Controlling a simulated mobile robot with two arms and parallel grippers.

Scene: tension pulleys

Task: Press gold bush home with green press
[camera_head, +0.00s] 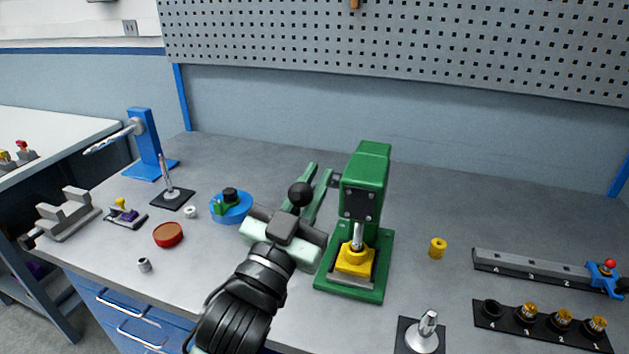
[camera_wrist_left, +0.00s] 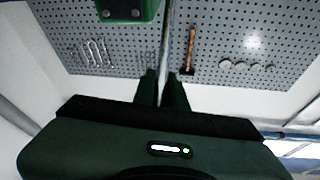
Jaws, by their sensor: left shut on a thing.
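The green press (camera_head: 372,180) stands on the bench at mid-right. Its steel ram (camera_head: 357,236) points down at a yellow block (camera_head: 355,262) on the press base. I cannot tell whether a bush sits under the ram. A small yellow-gold bush (camera_head: 438,248) stands on the bench right of the press. My left gripper (camera_head: 320,172) is left of the press head, shut on the press lever, whose black ball knob (camera_head: 300,194) shows by the fingers. In the left wrist view, the gripper (camera_wrist_left: 162,76) has a thin metal rod between its fingers. My right gripper is not in view.
A black rack (camera_head: 545,328) with gold-topped parts and a grey rail (camera_head: 530,267) lie at the right. A metal post (camera_head: 425,330) stands in front. A blue round fixture (camera_head: 231,206), red dish (camera_head: 168,235) and blue stand (camera_head: 148,145) are left. Bench behind the press is clear.

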